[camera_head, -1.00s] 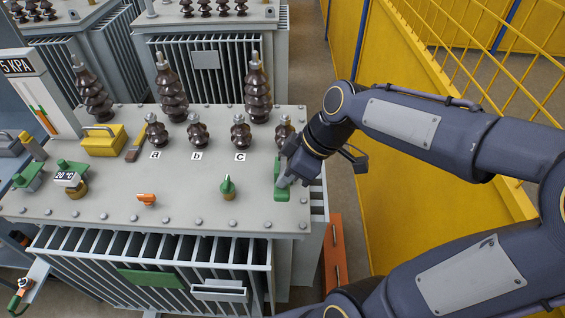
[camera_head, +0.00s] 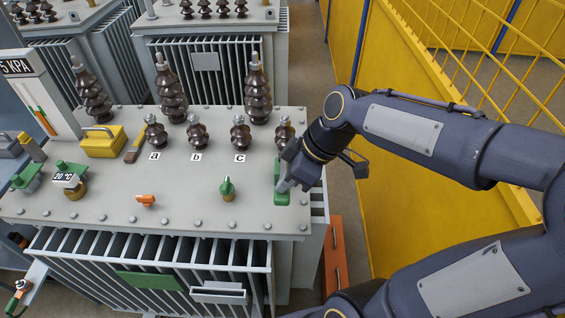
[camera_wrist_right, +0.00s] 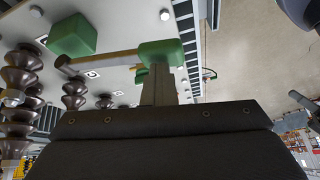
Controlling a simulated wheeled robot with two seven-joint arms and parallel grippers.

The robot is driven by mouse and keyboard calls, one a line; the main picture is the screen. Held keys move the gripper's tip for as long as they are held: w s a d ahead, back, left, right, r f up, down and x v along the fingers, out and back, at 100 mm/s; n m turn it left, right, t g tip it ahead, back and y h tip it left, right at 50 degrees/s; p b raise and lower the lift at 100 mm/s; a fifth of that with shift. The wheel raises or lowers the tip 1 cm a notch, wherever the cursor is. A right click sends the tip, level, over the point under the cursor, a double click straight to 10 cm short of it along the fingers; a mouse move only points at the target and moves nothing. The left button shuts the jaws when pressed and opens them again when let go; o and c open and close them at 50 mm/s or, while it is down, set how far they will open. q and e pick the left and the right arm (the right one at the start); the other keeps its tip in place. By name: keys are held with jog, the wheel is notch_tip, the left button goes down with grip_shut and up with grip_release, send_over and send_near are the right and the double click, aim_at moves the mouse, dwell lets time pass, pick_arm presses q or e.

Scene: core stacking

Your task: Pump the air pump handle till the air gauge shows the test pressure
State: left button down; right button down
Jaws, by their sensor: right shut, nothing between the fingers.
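A green pump part (camera_head: 281,197) stands at the right edge of the grey transformer lid (camera_head: 180,185). My right gripper (camera_head: 284,185) is shut and empty, with its fingertips at this green part. In the right wrist view, the shut fingers (camera_wrist_right: 160,90) reach up to a green block (camera_wrist_right: 161,53) and seem to touch it; a bar runs beside it towards another green block (camera_wrist_right: 74,36). The gauge panel (camera_head: 25,90) stands at the far left, with "5 KPA" at its top and green and orange columns below. Its reading is too small to tell. My left gripper is not in view.
Brown insulators (camera_head: 170,90) line the back of the lid. A yellow box (camera_head: 103,141), an orange valve (camera_head: 146,200) and a green valve (camera_head: 227,188) stand on the lid. A yellow fence (camera_head: 400,60) runs along the right.

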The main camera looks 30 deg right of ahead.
jog(key=shift+r, duration=0.1)
jog(key=w+d+r+p, duration=0.2)
jog(key=w+r+p, duration=0.1)
jog(key=r, duration=0.3)
jog(key=shift+w+d+p, duration=0.15)
jog(key=shift+w+p, duration=0.25)
jog(key=shift+p, duration=0.35)
dwell(0.4)
jog(key=r+p, duration=0.1)
jog(key=w+d+r+p, duration=0.1)
jog(key=w+r+p, duration=0.1)
jog(key=r, duration=0.1)
jog(key=shift+w+d, duration=0.25)
jog(key=shift+d, duration=0.05)
dwell(0.9)
